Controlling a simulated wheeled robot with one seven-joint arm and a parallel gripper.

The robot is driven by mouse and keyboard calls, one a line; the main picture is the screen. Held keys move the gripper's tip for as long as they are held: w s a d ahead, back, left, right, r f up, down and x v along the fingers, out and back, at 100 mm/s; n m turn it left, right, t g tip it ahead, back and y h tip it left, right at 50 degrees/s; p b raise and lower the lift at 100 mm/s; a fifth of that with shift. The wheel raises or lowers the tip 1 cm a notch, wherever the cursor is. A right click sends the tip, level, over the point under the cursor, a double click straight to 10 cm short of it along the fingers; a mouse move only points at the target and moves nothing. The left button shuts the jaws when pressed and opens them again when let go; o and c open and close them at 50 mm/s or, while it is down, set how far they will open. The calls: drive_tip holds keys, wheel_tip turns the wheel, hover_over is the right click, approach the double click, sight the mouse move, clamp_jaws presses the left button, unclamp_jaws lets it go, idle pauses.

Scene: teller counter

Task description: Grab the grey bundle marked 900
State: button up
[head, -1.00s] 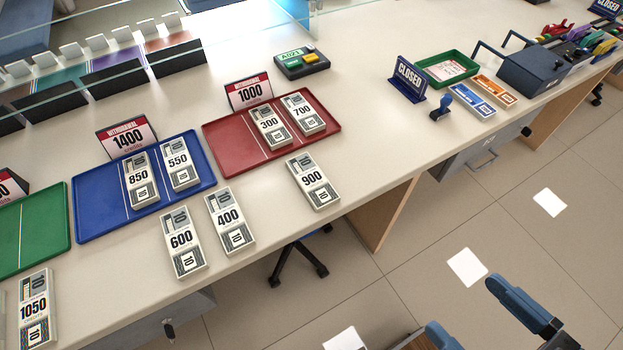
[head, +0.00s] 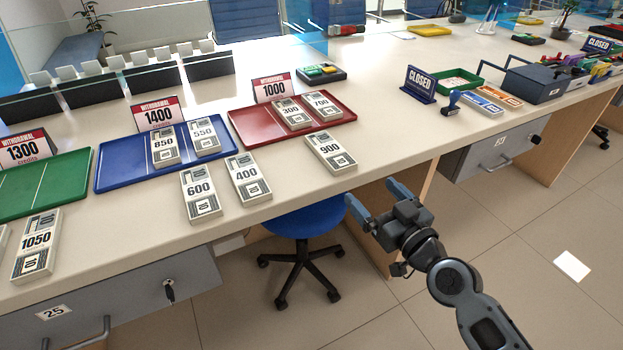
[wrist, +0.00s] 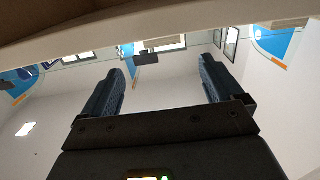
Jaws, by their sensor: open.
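The grey bundle marked 900 (head: 330,153) lies flat on the counter, near its front edge and just in front of the red tray (head: 240,128). My gripper (head: 374,200) is open and empty, in front of the counter edge, to the right of and lower in the picture than the bundle. It does not touch the bundle. In the wrist view, the two fingers of my gripper (wrist: 160,88) stand apart with nothing between them. The bundle does not show in the wrist view.
Bundles marked 400 (head: 248,179) and 600 (head: 201,195) lie to the left. The red tray holds bundles 300 (head: 291,112) and 700 (head: 322,105). The blue tray (head: 115,178) is farther left. The counter to the right of 900 is bare. A blue chair (head: 305,219) stands below.

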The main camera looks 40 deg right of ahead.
sight(341, 160)
drive_tip(key=x, duration=0.3)
drive_tip(key=p+x, duration=0.1)
drive_tip(key=x, duration=0.2)
drive_tip(key=shift+w+a, duration=0.2)
drive_tip(key=shift+p+x, duration=0.45)
drive_tip(key=shift+x, duration=2.95)
drive_tip(key=c, duration=1.1)
drive_tip(key=shift+r, duration=0.15)
